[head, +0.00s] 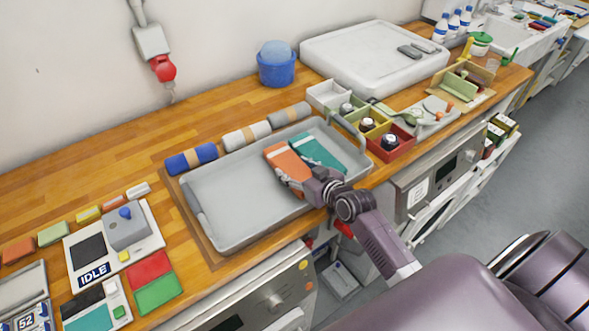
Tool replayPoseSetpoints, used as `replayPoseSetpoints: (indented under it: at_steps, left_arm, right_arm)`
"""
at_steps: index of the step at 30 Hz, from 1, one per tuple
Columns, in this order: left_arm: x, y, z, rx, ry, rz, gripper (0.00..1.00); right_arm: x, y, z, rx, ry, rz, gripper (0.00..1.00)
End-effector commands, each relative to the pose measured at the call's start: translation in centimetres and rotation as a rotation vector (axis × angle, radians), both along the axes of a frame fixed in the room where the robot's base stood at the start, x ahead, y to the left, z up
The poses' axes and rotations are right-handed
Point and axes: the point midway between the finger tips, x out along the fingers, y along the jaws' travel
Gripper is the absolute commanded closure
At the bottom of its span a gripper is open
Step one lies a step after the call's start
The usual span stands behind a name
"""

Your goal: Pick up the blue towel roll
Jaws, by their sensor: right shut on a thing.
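The blue towel roll (191,159) lies on the wooden counter behind the left end of the grey tray (240,208). It has a tan band around its middle. My right gripper (301,187) is over the right part of the tray, well to the right of the blue roll. It is shut on the near end of an orange folded cloth (284,161), and the wrist partly hides this contact. A teal folded cloth (318,150) lies beside the orange one in the tray. My left gripper is not in view.
A white roll (246,135) and a grey roll (289,115) lie in line with the blue one. Small boxes (390,143) stand right of the tray. A blue bucket (277,72) stands behind. The tray's left part is empty.

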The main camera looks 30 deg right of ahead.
Motion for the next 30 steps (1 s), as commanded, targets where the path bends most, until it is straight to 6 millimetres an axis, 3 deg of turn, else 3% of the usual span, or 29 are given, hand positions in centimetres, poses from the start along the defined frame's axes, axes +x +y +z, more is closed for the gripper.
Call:
replayPoseSetpoints:
  at_steps: [12,13,15,25,30]
  left_arm:
    - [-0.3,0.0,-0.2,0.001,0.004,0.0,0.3]
    - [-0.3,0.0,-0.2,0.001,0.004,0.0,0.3]
    - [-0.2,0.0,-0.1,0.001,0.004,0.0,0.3]
    - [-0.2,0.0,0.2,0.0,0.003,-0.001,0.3]
    - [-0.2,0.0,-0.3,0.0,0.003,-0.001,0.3]
  right_arm:
    - [0.0,0.0,-0.9,0.0,-0.001,0.0,0.76]
    - [0.0,0.0,-0.9,0.0,-0.001,0.0,0.46]
    - [0.0,0.0,-0.8,0.0,-0.001,0.0,0.4]
    - [0.0,0.0,-0.4,0.001,-0.001,-0.001,0.4]
    - [-1.8,-0.2,-0.1,-0.002,0.0,0.001,0.4]
